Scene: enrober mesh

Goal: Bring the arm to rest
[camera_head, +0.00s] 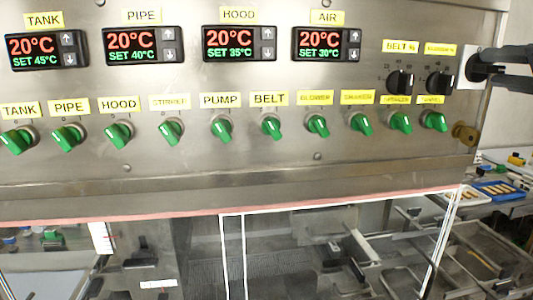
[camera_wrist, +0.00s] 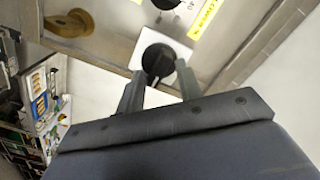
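My gripper (camera_head: 497,66) is at the right end of the control panel (camera_head: 200,80), in front of a black rotary knob on a white plate (camera_head: 463,78). In the wrist view, my gripper's two fingers (camera_wrist: 160,75) stand apart, one on each side of the black knob (camera_wrist: 157,60). The fingers look spread wider than the knob's handle, and I see no clear grip on it. Nothing else is between the fingers. The rest of my arm is mostly out of view.
The panel carries several green switches (camera_head: 220,127), two smaller black knobs (camera_head: 399,82) and temperature displays (camera_head: 239,44). Blue trays (camera_head: 495,190) lie on a table at right. Clear windows (camera_head: 330,255) are below the panel.

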